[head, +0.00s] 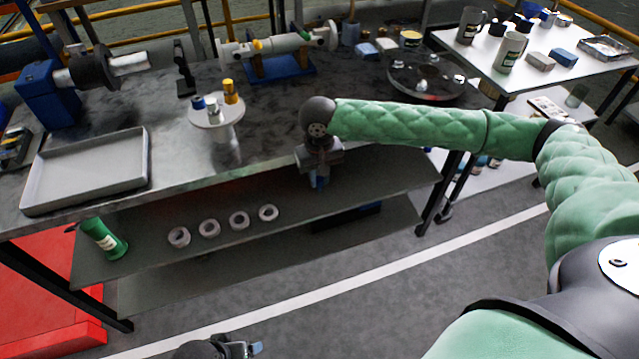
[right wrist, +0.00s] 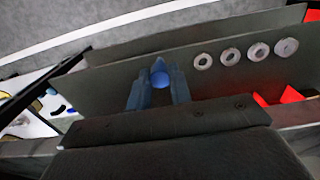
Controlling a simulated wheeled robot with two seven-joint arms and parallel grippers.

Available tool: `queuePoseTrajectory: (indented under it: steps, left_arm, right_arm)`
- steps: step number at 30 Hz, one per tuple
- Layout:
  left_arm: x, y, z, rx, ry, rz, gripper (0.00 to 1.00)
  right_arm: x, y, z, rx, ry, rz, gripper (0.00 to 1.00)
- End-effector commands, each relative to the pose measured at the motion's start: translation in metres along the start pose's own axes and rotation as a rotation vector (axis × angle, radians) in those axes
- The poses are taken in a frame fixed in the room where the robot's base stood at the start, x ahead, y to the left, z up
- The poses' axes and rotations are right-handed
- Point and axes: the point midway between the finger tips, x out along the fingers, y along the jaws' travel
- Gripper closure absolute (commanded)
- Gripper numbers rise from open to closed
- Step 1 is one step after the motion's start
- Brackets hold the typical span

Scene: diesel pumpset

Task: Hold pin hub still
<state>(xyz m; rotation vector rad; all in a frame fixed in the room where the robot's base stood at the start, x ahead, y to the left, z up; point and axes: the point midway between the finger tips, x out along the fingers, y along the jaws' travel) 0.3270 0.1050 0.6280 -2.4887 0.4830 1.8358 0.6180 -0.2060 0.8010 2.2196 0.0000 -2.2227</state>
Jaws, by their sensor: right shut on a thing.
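My right gripper (head: 319,181) hangs in front of the table's front edge, above the lower shelf. In the right wrist view its two fingers (right wrist: 158,92) are closed around a small blue round-ended piece (right wrist: 160,80), mostly hidden between them. A dark round hub (head: 93,68) with a pale shaft sits on a blue block at the back left of the table, well apart from the right gripper. I cannot tell for sure that it is the pin hub. My left gripper (head: 238,349) shows only in part at the bottom edge; its jaws are unclear.
A pale round stand (head: 225,117) holds blue, grey and yellow pieces. A grey tray (head: 88,175) lies at the table's left. Several pale rings (head: 210,228) and a green bottle (head: 104,238) are on the lower shelf. A dark round dish (head: 427,80) stands at the back right.

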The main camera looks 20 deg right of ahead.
Motion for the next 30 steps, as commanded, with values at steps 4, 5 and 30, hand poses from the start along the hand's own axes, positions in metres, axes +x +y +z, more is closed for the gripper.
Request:
queuePoseTrajectory:
  steps: [4,5,30]
  left_arm:
    - [-0.007,0.002,0.0,0.001,0.004,0.004,0.21]
    - [-0.007,0.002,-0.001,0.001,0.004,0.004,0.21]
    - [-0.006,0.002,-0.001,0.001,0.004,0.003,0.21]
  right_arm:
    - [0.002,0.0,0.0,0.001,0.0,0.0,1.0]
    - [0.002,0.0,0.0,0.001,0.0,0.0,1.0]
    - [-0.044,-0.105,-0.015,-0.725,0.002,0.002,1.0]
